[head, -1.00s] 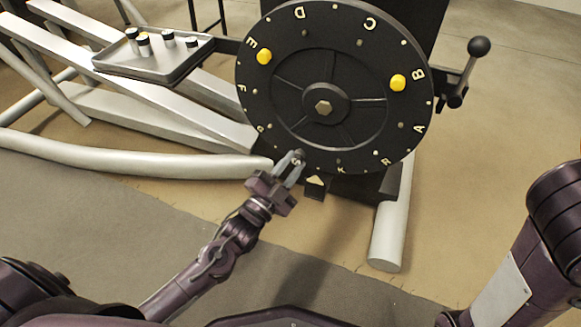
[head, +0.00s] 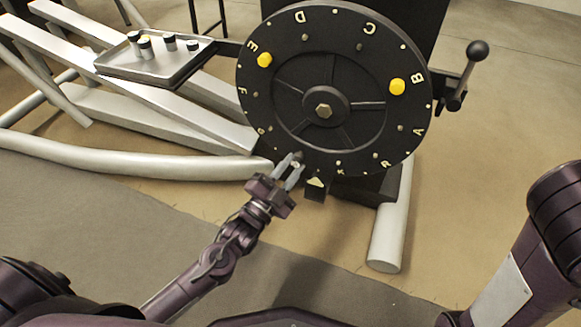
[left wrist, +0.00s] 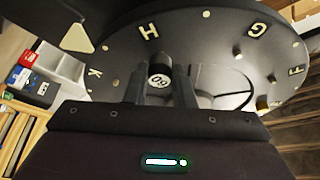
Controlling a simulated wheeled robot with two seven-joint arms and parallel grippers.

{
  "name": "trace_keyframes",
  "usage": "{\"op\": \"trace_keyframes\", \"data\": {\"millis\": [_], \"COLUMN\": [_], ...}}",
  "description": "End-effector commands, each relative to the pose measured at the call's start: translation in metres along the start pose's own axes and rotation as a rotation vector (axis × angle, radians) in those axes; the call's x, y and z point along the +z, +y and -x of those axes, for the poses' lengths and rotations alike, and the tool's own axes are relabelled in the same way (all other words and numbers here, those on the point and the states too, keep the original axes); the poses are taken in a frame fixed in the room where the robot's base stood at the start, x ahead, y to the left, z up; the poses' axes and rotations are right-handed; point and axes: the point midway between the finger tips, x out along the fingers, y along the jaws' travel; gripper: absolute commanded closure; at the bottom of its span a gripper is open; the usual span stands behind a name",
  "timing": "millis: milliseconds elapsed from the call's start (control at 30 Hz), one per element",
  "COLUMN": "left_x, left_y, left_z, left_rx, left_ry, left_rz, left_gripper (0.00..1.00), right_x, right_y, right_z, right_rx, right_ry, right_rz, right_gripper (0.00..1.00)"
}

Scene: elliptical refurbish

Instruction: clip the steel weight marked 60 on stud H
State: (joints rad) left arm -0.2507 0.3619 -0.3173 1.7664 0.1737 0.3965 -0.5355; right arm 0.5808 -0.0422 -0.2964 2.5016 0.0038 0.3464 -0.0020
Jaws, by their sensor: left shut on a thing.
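The steel weight marked 60 (left wrist: 159,76) is a small dark cylinder with a pale, marked end. It sits between the fingers of my left gripper (left wrist: 160,88), which is shut on it. In the head view my left gripper (head: 290,172) is at the lower left rim of the black wheel (head: 290,105). The letter H (left wrist: 148,31) shows on the wheel just beyond the weight in the left wrist view. Stud H is hidden behind the weight and fingers, so I cannot tell whether they touch. My right gripper is out of view.
A grey tray (head: 150,70) with several small weights stands left of the wheel. Yellow-ended weights (head: 397,87) sit near B and E. A pale pointer (head: 315,182) is just below the wheel, right of my gripper. A ball-ended lever (head: 478,50) stands at the right.

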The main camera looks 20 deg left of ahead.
Motion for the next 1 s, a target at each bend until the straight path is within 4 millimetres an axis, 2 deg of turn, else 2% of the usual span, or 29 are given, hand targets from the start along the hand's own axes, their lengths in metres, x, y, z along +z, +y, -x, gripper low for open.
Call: {"op": "trace_keyframes", "data": {"millis": [1000], "left_x": [0.0018], "left_y": [-0.0001], "left_z": [-0.0057], "left_rx": [0.000], "left_ry": [0.001], "left_rz": [0.000], "left_gripper": [1.00], "right_x": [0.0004], "right_y": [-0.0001], "right_z": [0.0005], "right_rx": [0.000], "right_ry": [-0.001], "right_rz": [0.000], "right_gripper": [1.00]}}
